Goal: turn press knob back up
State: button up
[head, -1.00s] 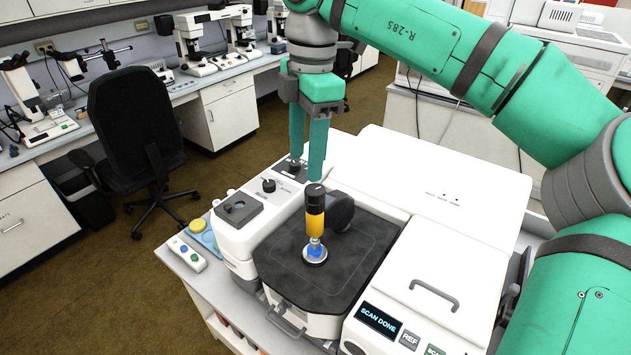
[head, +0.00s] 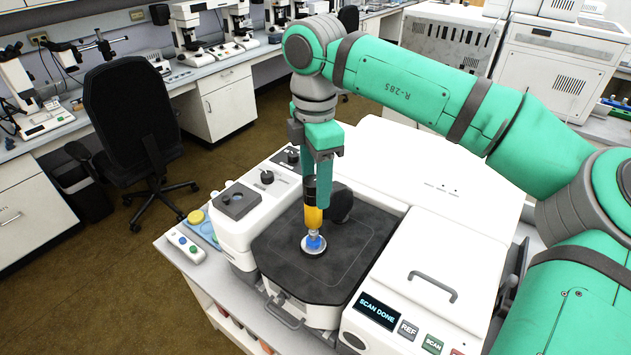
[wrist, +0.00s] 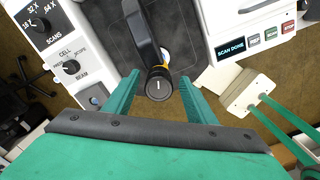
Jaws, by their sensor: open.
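The press knob (head: 310,187) is the black cap on top of a yellow press column (head: 313,215), with a blue and metal tip above the dark stage plate (head: 276,243). In the wrist view the knob (wrist: 158,87) faces the camera as a round black cap with a short white mark. My gripper (head: 318,192) is open and comes down from above at the knob. In the wrist view my gripper (wrist: 159,80) has one finger on each side of the knob, with gaps showing. Part of the knob is hidden by the fingers in the head view.
The black press arm (head: 341,203) stands behind the column. A white housing with dials (head: 267,177) is on the left. A lid with a grey handle (head: 433,286) and a panel reading SCAN DONE (head: 377,308) are on the right. A small white part (wrist: 250,93) shows right in the wrist view.

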jog(key=shift+f, duration=0.15)
jog(key=shift+a, duration=0.2)
jog(key=shift+c, duration=0.6)
jog(key=shift+d, duration=0.1)
jog(key=c, duration=0.9)
jog(key=shift+n, duration=0.4)
